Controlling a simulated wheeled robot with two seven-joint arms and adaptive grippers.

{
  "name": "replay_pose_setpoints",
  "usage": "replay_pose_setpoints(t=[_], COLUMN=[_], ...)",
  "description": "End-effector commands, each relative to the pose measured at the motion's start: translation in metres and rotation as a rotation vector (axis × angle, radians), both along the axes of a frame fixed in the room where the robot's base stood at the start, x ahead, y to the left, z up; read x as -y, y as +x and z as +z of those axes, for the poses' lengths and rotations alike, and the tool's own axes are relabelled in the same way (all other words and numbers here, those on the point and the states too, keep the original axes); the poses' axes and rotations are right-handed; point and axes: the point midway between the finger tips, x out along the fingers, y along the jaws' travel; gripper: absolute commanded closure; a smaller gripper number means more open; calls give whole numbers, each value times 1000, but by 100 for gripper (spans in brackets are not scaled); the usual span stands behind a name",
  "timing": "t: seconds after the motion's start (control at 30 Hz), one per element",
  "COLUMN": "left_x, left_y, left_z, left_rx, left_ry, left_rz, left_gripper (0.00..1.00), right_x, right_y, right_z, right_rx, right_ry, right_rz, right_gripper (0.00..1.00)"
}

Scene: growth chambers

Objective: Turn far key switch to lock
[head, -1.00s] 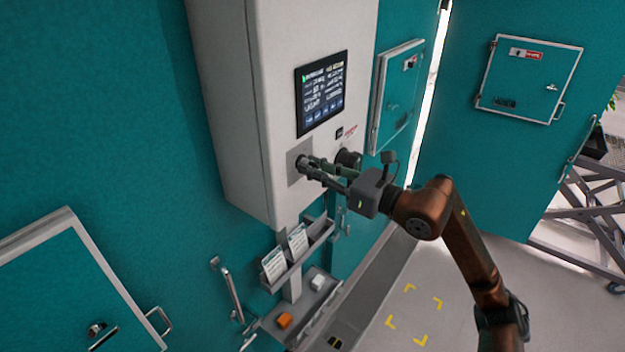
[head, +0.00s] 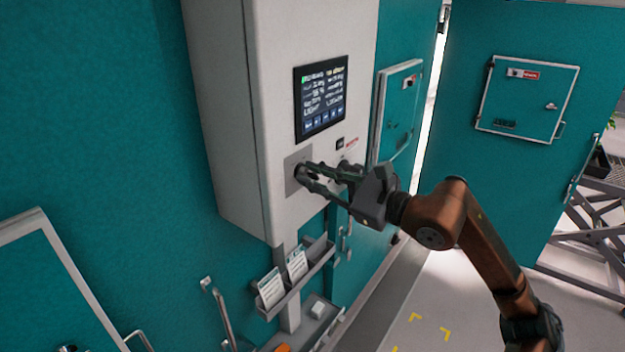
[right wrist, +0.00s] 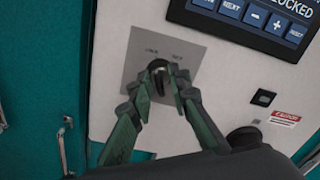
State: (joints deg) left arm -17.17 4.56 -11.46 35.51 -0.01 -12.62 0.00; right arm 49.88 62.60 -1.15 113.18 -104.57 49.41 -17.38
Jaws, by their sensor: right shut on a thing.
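The key switch (right wrist: 157,66) sits on a grey square plate (right wrist: 184,50) on the white control box (head: 232,110). My right gripper (right wrist: 160,84) is shut on the switch's key, one finger on each side; the fingers hide much of it. In the head view my right gripper (head: 304,171) reaches in from the right to the plate (head: 291,180) below the screen. Small lettering shows above the switch, too blurred to read surely. My left gripper is not in view.
A lit touchscreen (head: 321,97) is above the switch; in the right wrist view it (right wrist: 255,18) shows part of a word, "LOCKED". A black round knob (right wrist: 243,138) is close to the gripper's right. Card holders (head: 300,280) hang below the box. A teal door (head: 470,190) stands at right.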

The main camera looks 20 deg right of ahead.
Motion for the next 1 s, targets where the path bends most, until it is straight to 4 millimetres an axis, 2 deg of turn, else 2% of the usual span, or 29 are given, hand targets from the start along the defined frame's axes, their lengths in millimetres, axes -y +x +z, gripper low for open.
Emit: replay_pose_setpoints(t=[0.37,0.4,0.43,0.77,0.87,1.0], left_x=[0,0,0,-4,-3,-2], left_y=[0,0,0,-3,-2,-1], left_z=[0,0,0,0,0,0], left_rx=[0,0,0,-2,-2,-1], left_ry=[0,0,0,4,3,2], left_rz=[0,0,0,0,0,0], left_gripper=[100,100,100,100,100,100], right_x=[-1,-1,-1,2,7,23], right_y=[0,0,0,-2,-9,-28], right_z=[0,0,0,0,0,-1], right_rx=[1,1,2,1,1,1], right_ry=[-4,-4,-4,-3,-2,-4], right_rz=[1,1,2,-1,-1,-3], right_gripper=[100,80,78,78,78,78])
